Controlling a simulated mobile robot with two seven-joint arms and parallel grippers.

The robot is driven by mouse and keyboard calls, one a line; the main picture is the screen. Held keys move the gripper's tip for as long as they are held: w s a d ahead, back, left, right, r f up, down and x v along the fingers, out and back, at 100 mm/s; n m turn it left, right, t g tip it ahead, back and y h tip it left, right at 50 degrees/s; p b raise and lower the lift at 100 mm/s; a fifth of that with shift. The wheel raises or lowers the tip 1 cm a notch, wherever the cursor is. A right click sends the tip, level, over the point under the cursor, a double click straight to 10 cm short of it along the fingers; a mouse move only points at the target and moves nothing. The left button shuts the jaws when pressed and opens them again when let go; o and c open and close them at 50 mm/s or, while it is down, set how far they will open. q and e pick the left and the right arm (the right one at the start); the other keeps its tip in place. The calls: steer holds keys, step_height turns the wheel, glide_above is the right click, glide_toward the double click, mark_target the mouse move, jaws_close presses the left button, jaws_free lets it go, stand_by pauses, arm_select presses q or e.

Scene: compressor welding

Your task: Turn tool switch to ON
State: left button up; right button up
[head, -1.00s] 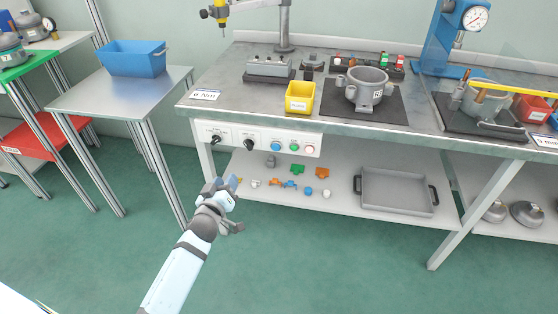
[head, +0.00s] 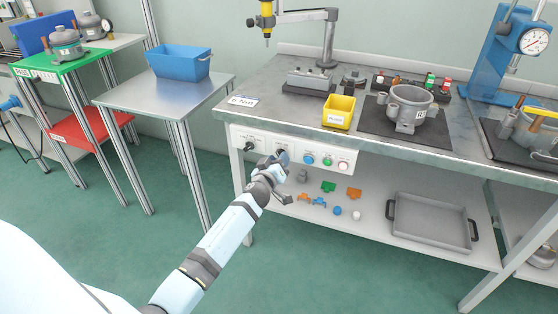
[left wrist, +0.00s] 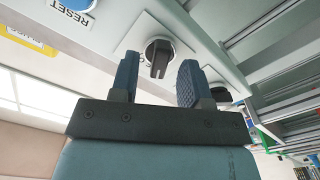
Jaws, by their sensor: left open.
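The workbench's white control panel (head: 318,165) carries two black rotary switches and several buttons. A black rotary switch (left wrist: 159,57) shows between the fingertips, with a gap to the right finger; contact cannot be told. The second switch (left wrist: 221,92) lies beyond the right finger. The switch labels are mostly hidden or too small to read.
Blue, green and red-white buttons (head: 326,162) sit right of the gripper. The bench edge (head: 350,138) overhangs the panel. A lower shelf (head: 375,215) with small coloured parts and a grey tray (head: 430,222) is below. A side table (head: 150,100) stands at left.

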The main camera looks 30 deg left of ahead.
arm_select(q)
steer(key=shift+w+a, duration=0.15)
steer(key=shift+w, duration=0.45)
jaws_close()
